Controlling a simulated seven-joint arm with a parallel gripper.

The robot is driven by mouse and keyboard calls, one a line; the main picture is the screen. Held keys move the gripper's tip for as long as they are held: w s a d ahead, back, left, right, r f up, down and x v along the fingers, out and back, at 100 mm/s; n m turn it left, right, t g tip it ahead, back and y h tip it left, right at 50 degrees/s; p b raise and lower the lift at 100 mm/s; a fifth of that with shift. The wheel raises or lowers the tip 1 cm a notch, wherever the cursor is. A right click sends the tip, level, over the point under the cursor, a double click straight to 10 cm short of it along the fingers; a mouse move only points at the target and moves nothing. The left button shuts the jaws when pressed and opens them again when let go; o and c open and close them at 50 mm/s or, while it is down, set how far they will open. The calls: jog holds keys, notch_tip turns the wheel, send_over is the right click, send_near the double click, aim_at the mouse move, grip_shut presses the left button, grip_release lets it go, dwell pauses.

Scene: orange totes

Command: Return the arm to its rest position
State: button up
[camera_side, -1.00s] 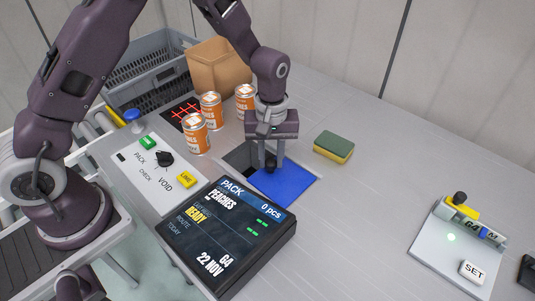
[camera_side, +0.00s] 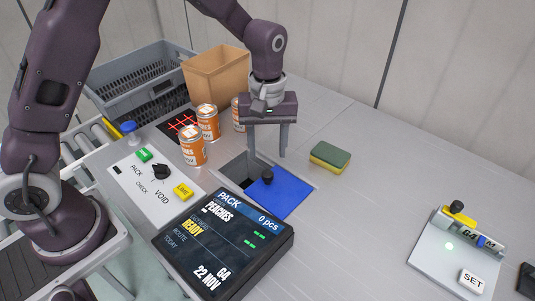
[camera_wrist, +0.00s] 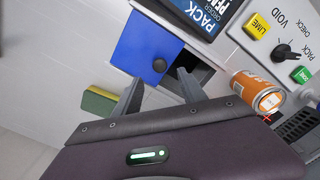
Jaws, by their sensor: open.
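My gripper (camera_side: 267,155) is open and empty, pointing down in the side view. Its two fingers are apart, with the tips a little above a black knob (camera_side: 267,177) and not touching it. The knob stands on a blue sliding panel (camera_side: 285,195) set in the table. A dark opening (camera_side: 233,170) shows to the left of the panel. In the wrist view, my gripper (camera_wrist: 158,78) has spread fingers, with the knob (camera_wrist: 159,65) and blue panel (camera_wrist: 138,48) beyond them.
Orange-labelled cans (camera_side: 193,147) stand left of my gripper, one partly hidden behind it. A cardboard box (camera_side: 215,78) and grey crate (camera_side: 145,85) are behind. A sponge (camera_side: 330,158) lies to the right. A display (camera_side: 225,245) and button panel (camera_side: 150,180) are in front.

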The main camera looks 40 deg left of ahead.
jog(key=s+a+r+m+t, duration=0.35)
jog(key=s+r, duration=0.75)
jog(key=r, duration=0.4)
jog(key=s+a+r+m+t, duration=0.2)
jog(key=s+m, duration=0.3)
jog(key=s, duration=0.8)
jog(key=shift+s+a, duration=0.2)
jog(key=shift+a, duration=0.05)
